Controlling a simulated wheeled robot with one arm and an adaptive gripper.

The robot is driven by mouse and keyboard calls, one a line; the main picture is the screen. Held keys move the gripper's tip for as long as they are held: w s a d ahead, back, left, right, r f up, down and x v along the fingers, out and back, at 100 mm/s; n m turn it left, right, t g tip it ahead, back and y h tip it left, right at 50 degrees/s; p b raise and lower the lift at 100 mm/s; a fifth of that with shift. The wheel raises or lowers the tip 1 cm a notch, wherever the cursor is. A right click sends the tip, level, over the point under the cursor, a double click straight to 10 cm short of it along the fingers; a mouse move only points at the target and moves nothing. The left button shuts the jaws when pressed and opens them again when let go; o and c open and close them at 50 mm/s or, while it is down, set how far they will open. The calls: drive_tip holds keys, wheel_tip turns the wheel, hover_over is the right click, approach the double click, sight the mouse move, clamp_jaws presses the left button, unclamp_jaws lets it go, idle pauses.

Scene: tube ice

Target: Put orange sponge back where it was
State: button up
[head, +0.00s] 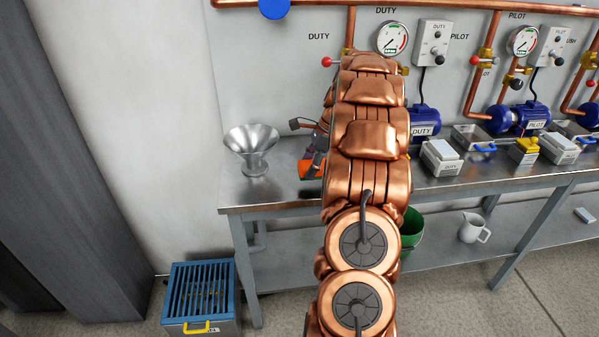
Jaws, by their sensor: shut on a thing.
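The orange sponge (309,170) shows at the left edge of my arm, low over the left end of the metal bench. My gripper (313,161) is shut on the sponge from above. My copper arm hides most of the gripper and the right part of the sponge. I cannot tell whether the sponge touches the bench top.
A metal funnel (251,145) stands left of the sponge on the bench (262,190). Small boxes, blue pumps (503,117) and a yellow-topped block (526,148) stand to the right. A blue-grated crate (200,293) is on the floor; a green bucket (413,231) and white jug (473,229) sit below.

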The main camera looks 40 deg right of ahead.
drive_tip(key=shift+w+a+f, duration=0.1)
drive_tip(key=shift+w+a, duration=0.35)
drive_tip(key=shift+w, duration=0.15)
drive_tip(key=shift+w+a, duration=0.4)
drive_tip(key=shift+w, duration=0.2)
drive_tip(key=shift+f+p, duration=0.55)
drive_tip(key=shift+f, duration=1.25)
drive_tip(key=o, duration=1.1)
drive_tip(key=shift+f, duration=0.1)
drive_tip(key=b+v, duration=0.2)
drive_tip(key=v, duration=1)
